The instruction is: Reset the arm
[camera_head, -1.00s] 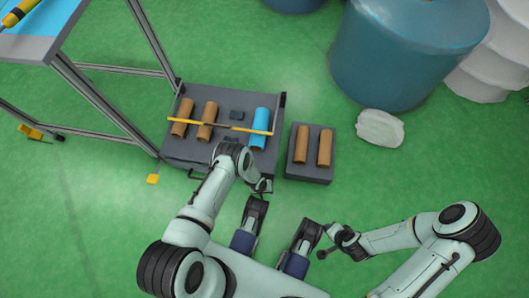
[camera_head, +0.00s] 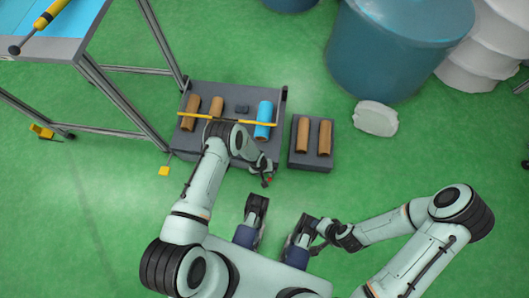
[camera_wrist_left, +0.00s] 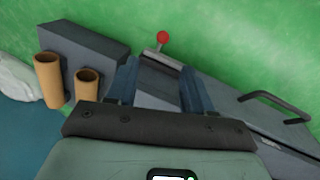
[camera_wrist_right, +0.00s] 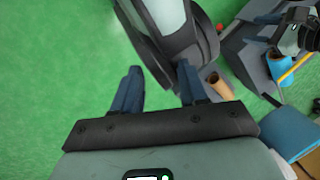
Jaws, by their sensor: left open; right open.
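My left gripper (camera_head: 264,174) is at the front right edge of the dark grey cart (camera_head: 185,143) in the head view. In the left wrist view its two fingers (camera_wrist_left: 160,88) are apart. A lever with a red knob (camera_wrist_left: 163,37) shows beyond and between them, and nothing is clasped. My right gripper (camera_head: 322,238) is low beside my base, well away from the cart. In the right wrist view its fingers (camera_wrist_right: 158,90) are apart and empty, with part of my own base close beyond them.
The cart carries brown tubes (camera_head: 215,106), a blue cylinder (camera_head: 264,120) and a yellow bar (camera_head: 200,116). A grey box with brown tubes (camera_head: 325,138) stands to its right. A framed table (camera_head: 90,68) is at left, a blue barrel (camera_head: 385,50) behind. Green floor is open at right.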

